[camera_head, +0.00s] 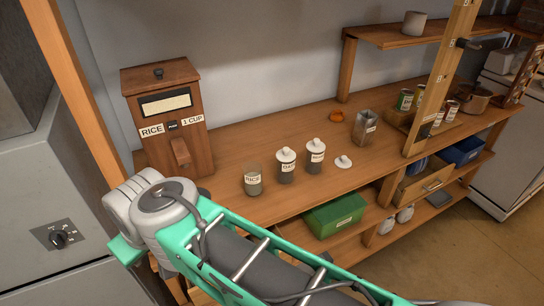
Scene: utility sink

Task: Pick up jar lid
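A loose white jar lid (343,162) with a small knob lies on the wooden counter, right of the jars and apart from them. A glass jar labelled RICE (253,180) stands open, without a lid. Two more labelled jars, the middle jar (286,168) and the right jar (315,158), stand upright with white lids on. My teal and white arm crosses the lower foreground, in front of the counter. My gripper is not in view.
A wooden rice dispenser (168,118) stands at the counter's left. A grey metal canister (365,127), a small orange object (336,115) and several cans (420,97) are further right. A wooden post (437,80) rises at the counter's right. A green box (335,214) sits on the lower shelf.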

